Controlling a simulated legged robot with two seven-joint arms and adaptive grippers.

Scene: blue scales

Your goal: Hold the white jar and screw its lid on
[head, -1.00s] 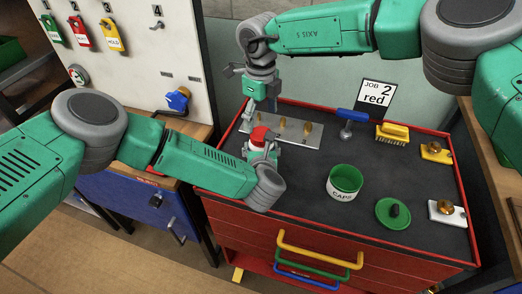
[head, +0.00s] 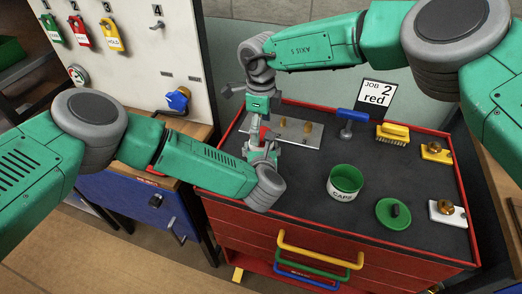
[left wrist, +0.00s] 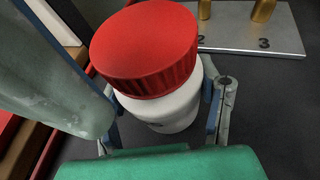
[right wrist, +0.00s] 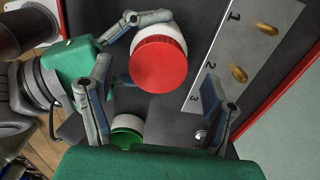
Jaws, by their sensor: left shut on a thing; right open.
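The white jar (left wrist: 165,106) stands upright in my left gripper (left wrist: 163,118), which is shut around its sides. The red lid (left wrist: 145,45) sits on top of the jar; I cannot tell how tightly it is seated. In the right wrist view, the lid (right wrist: 158,64) lies between the open fingers of my right gripper (right wrist: 157,78), with a gap on both sides. In the head view, my right gripper (head: 262,122) is just above the jar and hides most of the lid.
A metal plate (head: 305,141) with numbered brass pegs lies behind the jar. A green and white CAPS tub (head: 343,190), a green lid (head: 393,214), a blue-handled tool (head: 350,117) and a yellow brush (head: 392,132) are to the right. A red rim borders the dark worktop.

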